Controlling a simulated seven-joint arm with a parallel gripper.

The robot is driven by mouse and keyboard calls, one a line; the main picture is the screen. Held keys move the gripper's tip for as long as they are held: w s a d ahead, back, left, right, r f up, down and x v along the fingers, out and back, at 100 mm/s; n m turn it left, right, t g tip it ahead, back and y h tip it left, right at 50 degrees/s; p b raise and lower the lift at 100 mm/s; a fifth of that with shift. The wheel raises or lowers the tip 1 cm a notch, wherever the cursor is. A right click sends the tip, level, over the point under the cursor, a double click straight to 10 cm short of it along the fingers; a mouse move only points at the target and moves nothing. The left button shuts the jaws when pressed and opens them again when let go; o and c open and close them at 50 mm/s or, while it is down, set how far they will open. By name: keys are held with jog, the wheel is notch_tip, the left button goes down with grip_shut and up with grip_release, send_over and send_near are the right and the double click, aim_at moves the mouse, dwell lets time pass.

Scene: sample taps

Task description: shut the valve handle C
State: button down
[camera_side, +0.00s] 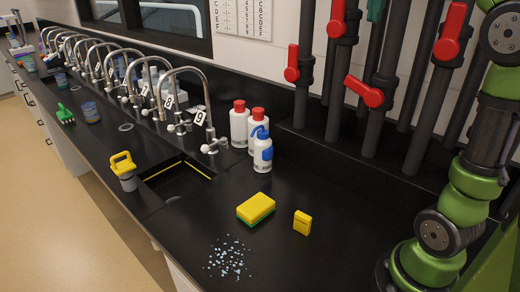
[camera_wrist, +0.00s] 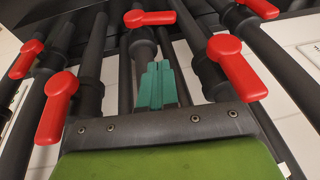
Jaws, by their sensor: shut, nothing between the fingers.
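Several red valve handles sit on dark upright pipes; I see no letter on any, so I cannot tell which is handle C. In the wrist view, one red handle (camera_wrist: 150,17) lies across its pipe just beyond my gripper (camera_wrist: 157,66). Other red handles show at the left (camera_wrist: 58,105), far left (camera_wrist: 26,58), right (camera_wrist: 238,68) and upper right. In the side view, a low red handle (camera_side: 364,91) is slanted across its pipe, while the others (camera_side: 453,30) hang more along theirs. My gripper's teal fingers are shut and empty, apart from the handles as far as I can tell.
The pipes (camera_side: 372,125) stand close together behind the black counter (camera_side: 330,262). White bottles with red caps (camera_side: 239,124), a sponge (camera_side: 256,208), a yellow box (camera_side: 302,222) and blue bits (camera_side: 230,258) are on it. Several curved taps line the sink side.

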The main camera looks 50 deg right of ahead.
send_near(354, 78)
jog(key=d+f, duration=0.2)
jog(key=f, duration=0.1)
jog(key=d+f, duration=0.1)
jog(key=shift+f, duration=0.4)
jog(key=shift+w+f, duration=0.25)
jog(key=shift+f, duration=0.4)
jog(key=shift+w+f, duration=0.3)
jog(key=shift+w, duration=0.15)
jog(key=shift+r, duration=0.1)
